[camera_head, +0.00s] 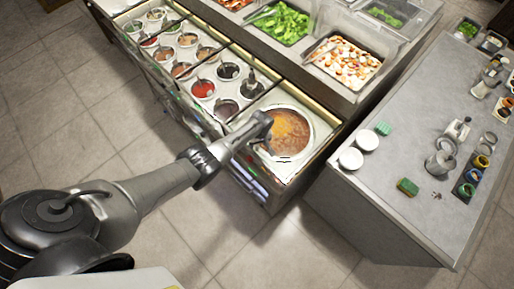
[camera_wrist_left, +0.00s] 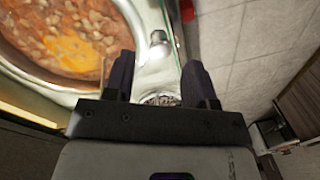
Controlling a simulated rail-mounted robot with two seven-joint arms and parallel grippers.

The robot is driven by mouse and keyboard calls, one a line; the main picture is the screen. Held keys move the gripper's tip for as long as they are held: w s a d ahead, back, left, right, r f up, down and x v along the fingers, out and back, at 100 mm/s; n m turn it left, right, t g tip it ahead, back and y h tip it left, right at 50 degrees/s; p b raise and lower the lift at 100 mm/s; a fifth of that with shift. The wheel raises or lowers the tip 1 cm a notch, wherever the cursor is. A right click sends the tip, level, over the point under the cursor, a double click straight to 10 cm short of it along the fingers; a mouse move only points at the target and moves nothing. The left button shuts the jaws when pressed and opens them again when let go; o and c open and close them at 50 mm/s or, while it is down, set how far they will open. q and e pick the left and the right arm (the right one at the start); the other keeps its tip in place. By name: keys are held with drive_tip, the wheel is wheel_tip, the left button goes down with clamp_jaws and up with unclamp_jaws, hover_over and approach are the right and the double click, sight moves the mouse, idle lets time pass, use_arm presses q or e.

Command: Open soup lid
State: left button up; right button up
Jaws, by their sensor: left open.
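The round soup well (camera_head: 290,133) holds orange-brown soup at the right end of the sauce counter. In the left wrist view the soup (camera_wrist_left: 70,35) shows at the upper left. A clear pane with a greenish edge (camera_wrist_left: 171,22) runs beside it; I take this as the soup lid, and it seems to lie over the well. A small round metal piece (camera_wrist_left: 158,40) shows near that edge. My left gripper (camera_head: 267,128) is over the front left side of the soup well. In the left wrist view its two dark fingers (camera_wrist_left: 158,75) are apart, and I cannot tell whether they touch the pane.
Several sauce wells (camera_head: 203,89) lie left of the soup. Trays of greens (camera_head: 283,24) and chopped food (camera_head: 345,60) stand behind. A grey counter (camera_head: 415,150) with white bowls (camera_head: 351,158) and a sponge (camera_head: 407,187) is at right. The tiled floor (camera_head: 240,230) in front is clear.

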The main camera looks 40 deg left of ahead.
sight(257, 147)
use_arm(q)
drive_tip(key=shift+s+f+b, duration=0.15)
drive_tip(key=shift+f+b, duration=0.75)
drive_tip(key=shift+f, duration=1.1)
drive_tip(key=c, duration=0.5)
clamp_jaws()
drive_tip(key=shift+a, duration=0.1)
